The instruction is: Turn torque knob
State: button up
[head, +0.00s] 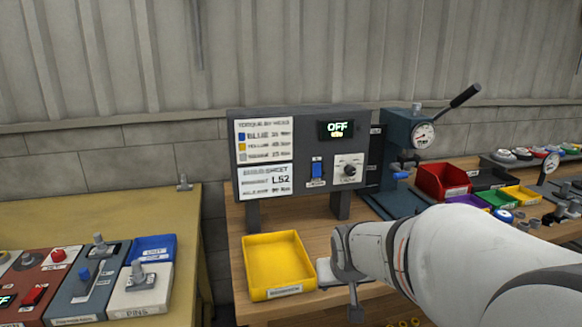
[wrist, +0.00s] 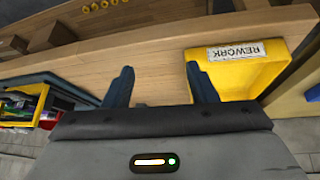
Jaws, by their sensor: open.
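The torque knob (head: 348,170) is a small grey knob on a light plate, at the right of a dark control box (head: 305,124) in the head view. The box's display reads OFF, and a blue switch (head: 317,170) sits left of the knob. Placards on the box's left side list colours with values and a sheet reading L52. My gripper (head: 338,290) is low over the bench, below the knob and well apart from it. In the wrist view my gripper (wrist: 160,68) is open with nothing between its fingers. The knob is out of the wrist view.
A yellow bin (head: 249,266) marked REWORK stands left of my gripper, its rim close to one finger in the wrist view (wrist: 192,57). A blue press (head: 400,130) with a gauge and lever and a red bin (head: 430,180) stand right. A yellow table (head: 185,215) with control panels is left.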

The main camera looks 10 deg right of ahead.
jog(key=w+d+r+t+p, duration=0.2)
jog(key=w+d+r+t, duration=0.15)
jog(key=w, duration=0.45)
jog(key=w+d+r+t+p, duration=0.1)
jog(key=w+d+r+t, duration=0.1)
jog(key=w+d, duration=0.4)
jog(key=t+y+p, duration=0.2)
jog(key=t+p, duration=0.2)
jog(key=t, duration=0.3)
send_near(351, 173)
jog(key=w, duration=0.5)
jog(key=w+p, duration=0.1)
jog(key=w, duration=0.2)
jog(key=shift+w+d+r, duration=0.1)
jog(key=shift+w+r, duration=0.15)
jog(key=shift+w, duration=0.15)
jog(key=shift+c, duration=0.4)
jog(key=c, duration=0.9)
jog(key=shift+a, duration=0.25)
jog(key=shift+d+f+b, duration=0.1)
jog(key=shift+b, duration=0.2)
